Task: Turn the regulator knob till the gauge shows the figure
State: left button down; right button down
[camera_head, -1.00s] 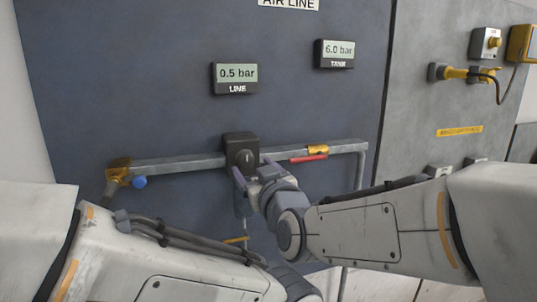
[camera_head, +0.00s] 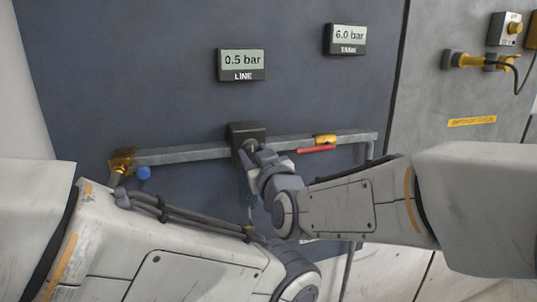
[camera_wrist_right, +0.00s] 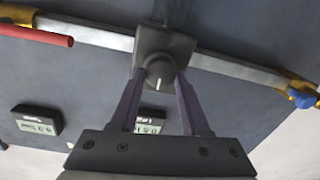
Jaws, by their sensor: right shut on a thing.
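The regulator (camera_head: 248,131) is a dark block on the grey pipe, with a round dark knob (camera_wrist_right: 159,73) on its front that carries a white mark. My right gripper (camera_head: 252,154) is at the knob, its two purple-grey fingers on either side and shut on it; the fingers partly cover the knob in the head view. The LINE gauge (camera_head: 242,62) reads 0.5 bar. In the right wrist view the LINE gauge (camera_wrist_right: 150,115) is upside down and partly hidden by the fingers. My left arm crosses the lower left, but its gripper is out of view.
The TANK gauge (camera_head: 346,37) reads 6.0 bar. A red-handled valve (camera_head: 317,148) sits on the pipe right of the regulator. A yellow fitting with a blue knob (camera_head: 144,173) is at the pipe's left end. A yellow plug (camera_head: 470,60) is on the right panel.

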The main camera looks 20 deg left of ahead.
jog(key=shift+f+m+b, duration=0.1)
jog(key=shift+m+b, duration=0.2)
jog(key=shift+b, duration=0.15)
jog(key=m+b, duration=0.5)
jog(key=b, duration=0.2)
jog(key=shift+f, duration=0.2)
jog(key=shift+r+m+b, duration=0.1)
jog(key=shift+m+b, duration=0.85)
jog(key=shift+m, duration=0.25)
jog(key=shift+r+m+b, duration=0.1)
jog(key=shift+m+b, duration=0.5)
jog(key=shift+m, duration=0.4)
jog(key=shift+c, duration=1.9)
grip_release()
jog(key=shift+d, duration=0.1)
